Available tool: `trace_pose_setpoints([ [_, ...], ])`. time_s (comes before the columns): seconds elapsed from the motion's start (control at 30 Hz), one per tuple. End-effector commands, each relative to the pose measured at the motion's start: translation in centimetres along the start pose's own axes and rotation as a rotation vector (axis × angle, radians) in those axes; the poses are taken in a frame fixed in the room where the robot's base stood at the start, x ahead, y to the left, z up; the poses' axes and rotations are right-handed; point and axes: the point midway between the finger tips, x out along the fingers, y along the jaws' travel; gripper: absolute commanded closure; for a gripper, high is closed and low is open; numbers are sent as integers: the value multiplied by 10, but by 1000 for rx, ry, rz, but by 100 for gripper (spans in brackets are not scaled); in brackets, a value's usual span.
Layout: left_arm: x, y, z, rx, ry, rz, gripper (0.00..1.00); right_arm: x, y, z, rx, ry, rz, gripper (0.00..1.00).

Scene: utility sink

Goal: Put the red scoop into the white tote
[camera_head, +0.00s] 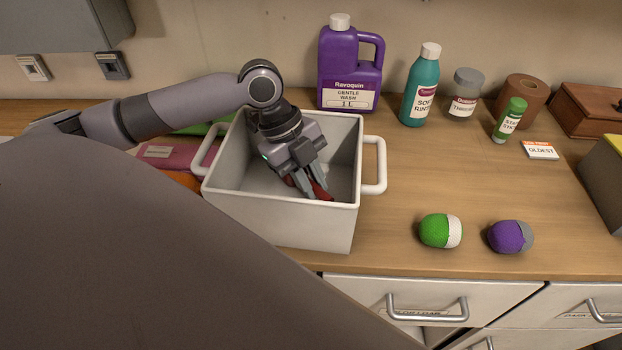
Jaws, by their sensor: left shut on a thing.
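The white tote (283,226) stands on the wooden counter at the middle left, with a handle at each side. My left gripper (309,190) reaches down inside the tote, its fingers pointing toward the front right. It is shut on the red scoop (321,191), of which only a small red part shows between and beside the fingers. The rest of the scoop is hidden by the gripper. I cannot tell whether the scoop touches the tote's floor. My right gripper is not in view.
A purple jug (349,66) stands close behind the tote. A teal bottle (420,85), a grey-lidded jar (464,94) and a green stick (510,119) stand at the back right. The counter between is clear.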

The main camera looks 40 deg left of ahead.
Motion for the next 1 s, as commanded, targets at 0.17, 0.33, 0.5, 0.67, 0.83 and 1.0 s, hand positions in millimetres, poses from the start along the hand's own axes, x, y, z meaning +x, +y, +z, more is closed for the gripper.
trace_pose_setpoints([
  [0.17,2,0,1,0,1,0,100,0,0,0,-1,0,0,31],
  [0.33,2,0,1,0,0,0,57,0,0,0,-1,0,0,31],
  [0.5,2,0,1,0,0,0,57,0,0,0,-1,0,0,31],
  [0.67,-4,0,0,0,-1,-1,57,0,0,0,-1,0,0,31],
  [0.83,-32,-1,1,-1,-4,-4,57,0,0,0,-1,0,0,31],
  [1.0,-70,-1,0,0,-2,-4,57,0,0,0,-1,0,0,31],
])
